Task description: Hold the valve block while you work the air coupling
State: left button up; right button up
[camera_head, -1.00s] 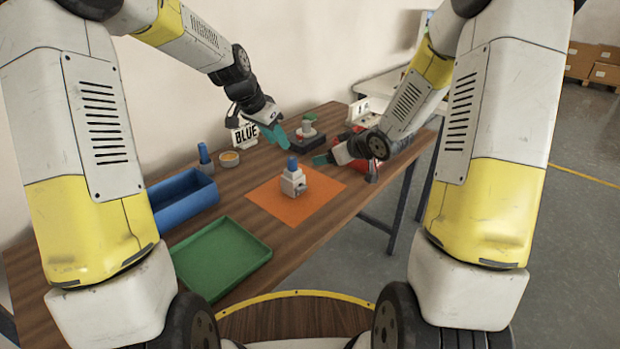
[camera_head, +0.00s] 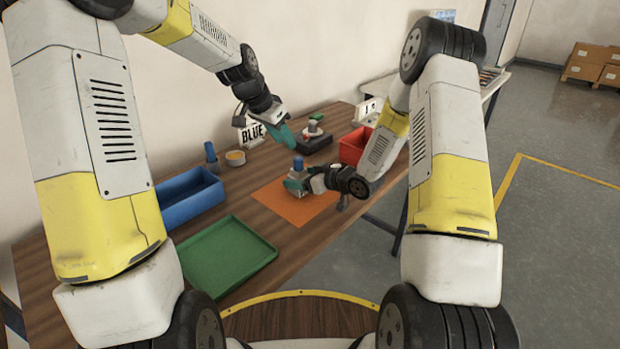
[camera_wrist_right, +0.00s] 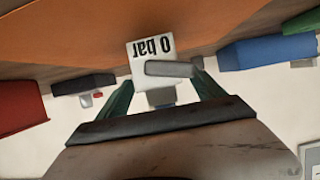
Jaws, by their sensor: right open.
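The valve block (camera_wrist_right: 138,60) is pale, with an upside-down "0 bar" label and a grey bar (camera_wrist_right: 168,69) in the right wrist view. In the head view, the block's blue top (camera_head: 298,163) rises above the orange mat (camera_head: 318,211); my right gripper (camera_head: 295,184) hides much of the block. In the wrist view, my right gripper (camera_wrist_right: 163,90) is open, with one teal finger to each side of the block's lower part. My left gripper (camera_head: 287,139) hangs above the table, behind the block; its finger gap cannot be made out.
A green tray (camera_head: 228,256) and a blue bin (camera_head: 190,199) lie on the left. A red bin (camera_head: 353,146) stands behind my right arm. A dark base with a green-topped part (camera_head: 315,128) and a "BLUE" sign (camera_head: 251,134) are at the back.

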jog(key=shift+w+a+f, duration=0.25)
jog(key=shift+w+a, duration=0.2)
jog(key=shift+w, duration=0.05)
grip_shut()
dwell(0.4)
dwell(0.9)
